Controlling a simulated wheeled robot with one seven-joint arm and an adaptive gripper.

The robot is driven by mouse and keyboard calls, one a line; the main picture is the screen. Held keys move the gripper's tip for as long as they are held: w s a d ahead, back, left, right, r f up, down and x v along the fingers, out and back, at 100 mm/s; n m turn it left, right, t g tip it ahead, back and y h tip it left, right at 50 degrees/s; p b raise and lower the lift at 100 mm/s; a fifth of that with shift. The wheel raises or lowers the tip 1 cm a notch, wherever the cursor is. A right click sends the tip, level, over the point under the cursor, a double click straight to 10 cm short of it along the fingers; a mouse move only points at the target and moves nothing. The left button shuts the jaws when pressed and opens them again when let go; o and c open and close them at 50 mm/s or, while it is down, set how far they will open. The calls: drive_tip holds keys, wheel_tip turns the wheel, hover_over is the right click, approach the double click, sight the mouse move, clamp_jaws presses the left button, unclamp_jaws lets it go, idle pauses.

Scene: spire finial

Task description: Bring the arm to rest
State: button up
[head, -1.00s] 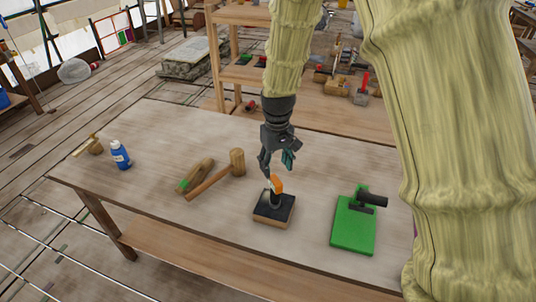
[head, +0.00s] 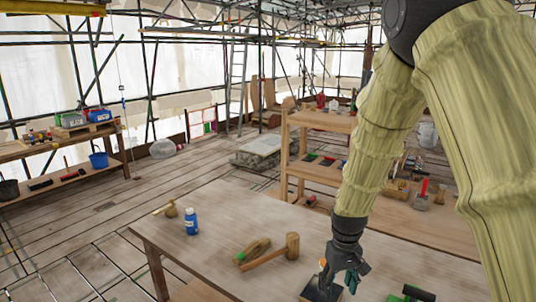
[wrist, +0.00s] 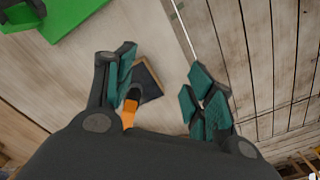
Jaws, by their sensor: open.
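My gripper (head: 343,274) hangs low over the wooden table (head: 228,208), with its fingers pointing down. In the wrist view my gripper (wrist: 160,75) has its teal-padded fingers spread apart with nothing held between them. A dark block (head: 318,290) sits on the table just below and beside the fingers. It also shows in the wrist view (wrist: 150,82), with an orange upright piece (wrist: 130,113) near the left finger. I cannot tell whether that finger touches it. The lower part of the block is cut off in the head view.
A wooden mallet (head: 275,252), a wooden plane-like tool (head: 252,251) and a blue bottle (head: 191,221) stand or lie left of my gripper. A green board (wrist: 78,18) with a black tool (head: 418,293) lies on the other side. Shelves (head: 318,170) stand behind the table.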

drive_tip(key=s+d+f+m, duration=0.1)
drive_tip(key=s+f, duration=0.6)
drive_tip(key=f, duration=0.4)
drive_tip(key=s+d+f, duration=0.2)
drive_tip(key=s+f, duration=0.5)
drive_tip(key=f, duration=0.3)
drive_tip(key=s+f+m, duration=0.1)
drive_tip(key=s+f, duration=0.4)
drive_tip(key=s, duration=0.6)
drive_tip(key=s+f+m, duration=0.1)
drive_tip(key=s+f, duration=0.5)
drive_tip(key=s, duration=0.6)
wheel_tip(320, 180, down, 6)
drive_tip(key=b, duration=0.6)
drive_tip(key=shift+w+d+r, duration=0.15)
drive_tip(key=shift+r, duration=0.1)
